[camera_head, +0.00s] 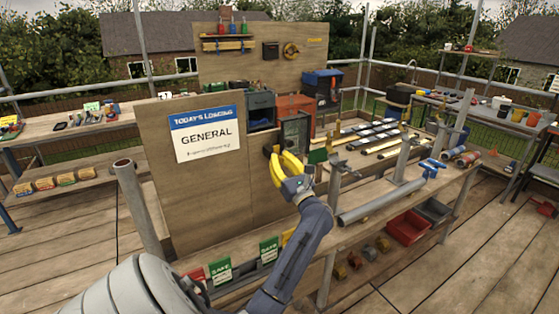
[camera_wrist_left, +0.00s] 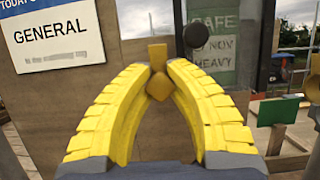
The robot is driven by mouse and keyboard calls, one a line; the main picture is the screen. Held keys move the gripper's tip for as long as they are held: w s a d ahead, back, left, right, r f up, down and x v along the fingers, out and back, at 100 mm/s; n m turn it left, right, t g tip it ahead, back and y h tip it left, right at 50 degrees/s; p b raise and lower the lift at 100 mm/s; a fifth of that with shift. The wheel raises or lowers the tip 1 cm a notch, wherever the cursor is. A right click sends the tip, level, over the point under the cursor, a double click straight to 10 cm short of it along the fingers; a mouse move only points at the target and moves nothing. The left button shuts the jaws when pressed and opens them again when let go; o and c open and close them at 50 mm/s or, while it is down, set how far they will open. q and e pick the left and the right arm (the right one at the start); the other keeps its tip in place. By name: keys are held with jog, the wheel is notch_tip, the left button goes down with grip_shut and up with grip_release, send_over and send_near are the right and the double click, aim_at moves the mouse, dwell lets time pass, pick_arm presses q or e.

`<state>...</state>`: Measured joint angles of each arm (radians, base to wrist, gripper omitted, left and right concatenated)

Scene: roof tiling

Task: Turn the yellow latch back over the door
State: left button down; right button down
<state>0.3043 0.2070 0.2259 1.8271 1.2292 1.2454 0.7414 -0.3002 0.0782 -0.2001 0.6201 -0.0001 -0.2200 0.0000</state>
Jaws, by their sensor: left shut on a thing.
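My left gripper (camera_head: 277,152) has yellow ribbed fingers and reaches up to the front of the wooden board in the head view. In the left wrist view its fingertips (camera_wrist_left: 158,72) are closed on the yellow latch (camera_wrist_left: 157,53), whose small plate stands upright with a diamond-shaped part below. The door (camera_wrist_left: 222,60) is a dark-framed panel with a greenish, lettered pane and a round dark knob (camera_wrist_left: 196,36), just right of the latch. The door also shows in the head view (camera_head: 296,132). The fingers hide part of the latch and the lower door. My right gripper is not in view.
A white and blue sign reading "GENERAL" (camera_head: 207,134) is fixed to the board, left of my gripper. A workbench (camera_head: 400,178) with tiles and a grey pipe (camera_head: 380,202) extends to the right. Upright posts stand close to my forearm.

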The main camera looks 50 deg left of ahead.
pick_arm(q)
jog(key=shift+d+r+m+t, duration=0.1)
jog(key=shift+m+t, duration=0.2)
jog(key=shift+m, duration=0.2)
jog(key=m+t, duration=0.1)
jog(key=m, duration=0.2)
jog(key=m+t+h, duration=0.1)
jog(key=m+t, duration=0.1)
jog(key=m, duration=0.2)
jog(key=m+t+h, duration=0.1)
jog(key=m, duration=0.2)
jog(key=m+t+h, duration=0.1)
jog(key=m, duration=0.2)
jog(key=shift+w, duration=0.15)
jog(key=m+h, duration=0.2)
jog(key=m, duration=0.2)
jog(key=shift+t, duration=0.4)
jog(key=shift+w+f+m+h, duration=0.15)
jog(key=shift+m+h, duration=0.85)
jog(key=shift+m, duration=1.2)
jog(key=shift+d+f, duration=0.1)
jog(key=c, duration=1.4)
grip_release()
jog(key=shift+d, duration=0.1)
jog(key=shift+c, duration=0.2)
jog(key=shift+o, duration=1.3)
jog(key=shift+a, duration=0.2)
